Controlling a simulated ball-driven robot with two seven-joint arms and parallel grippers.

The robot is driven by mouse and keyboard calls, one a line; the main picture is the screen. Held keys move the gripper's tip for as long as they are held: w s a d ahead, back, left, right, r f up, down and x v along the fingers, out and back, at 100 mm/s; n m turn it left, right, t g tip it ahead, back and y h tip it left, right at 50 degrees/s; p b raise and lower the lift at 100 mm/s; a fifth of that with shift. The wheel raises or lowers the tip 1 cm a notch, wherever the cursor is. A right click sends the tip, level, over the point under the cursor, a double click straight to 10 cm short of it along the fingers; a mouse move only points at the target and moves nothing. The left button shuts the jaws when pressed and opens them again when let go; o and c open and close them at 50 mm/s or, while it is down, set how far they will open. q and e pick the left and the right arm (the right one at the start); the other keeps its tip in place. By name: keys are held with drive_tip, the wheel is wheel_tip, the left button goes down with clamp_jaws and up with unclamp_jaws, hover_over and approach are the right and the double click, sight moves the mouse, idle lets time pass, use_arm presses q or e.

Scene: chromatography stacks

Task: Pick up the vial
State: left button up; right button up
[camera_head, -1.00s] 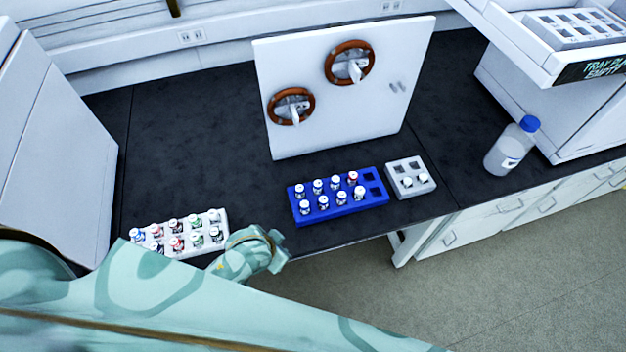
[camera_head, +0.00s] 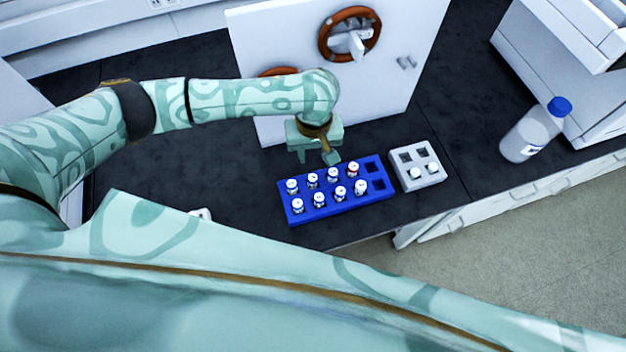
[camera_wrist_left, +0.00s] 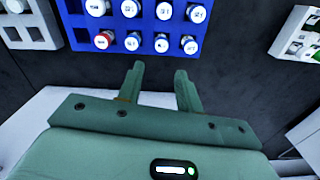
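Several white-capped vials stand upright in two rows in a blue rack (camera_head: 292,219) on the black bench. One vial in the back row (camera_head: 352,168) has red on it; it also shows in the left wrist view (camera_wrist_left: 103,40). The rack's right-end slots are empty. My left gripper (camera_head: 317,157) is just behind the rack's back row, pointing down. In the left wrist view, its fingers (camera_wrist_left: 160,70) are apart with nothing between them, and the vials lie beyond the fingertips. Which vial is meant cannot be told. My right gripper is not in view.
A grey rack (camera_head: 427,181) with two vials stands right of the blue rack. A white panel (camera_head: 402,40) with brown rings stands behind my left gripper. A blue-capped bottle (camera_head: 528,136) is at the right. A white rack (camera_head: 201,214) at the left is mostly hidden by my body.

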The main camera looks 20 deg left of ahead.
use_arm(q)
drive_tip(key=b, duration=0.2)
hover_over(313, 178)
drive_tip(key=f, duration=0.6)
drive_tip(key=shift+w+f, duration=0.2)
drive_tip(key=shift+w, duration=0.1)
drive_tip(key=shift+f+b, duration=0.35)
drive_tip(key=shift+f, duration=0.05)
drive_tip(key=f+b, duration=0.2)
drive_tip(key=f, duration=0.1)
drive_tip(key=f+b, duration=0.1)
drive_tip(key=shift+s+f, duration=0.3)
drive_tip(key=shift+f, duration=0.3)
drive_tip(key=shift+r, duration=0.1)
drive_tip(key=c, duration=0.8)
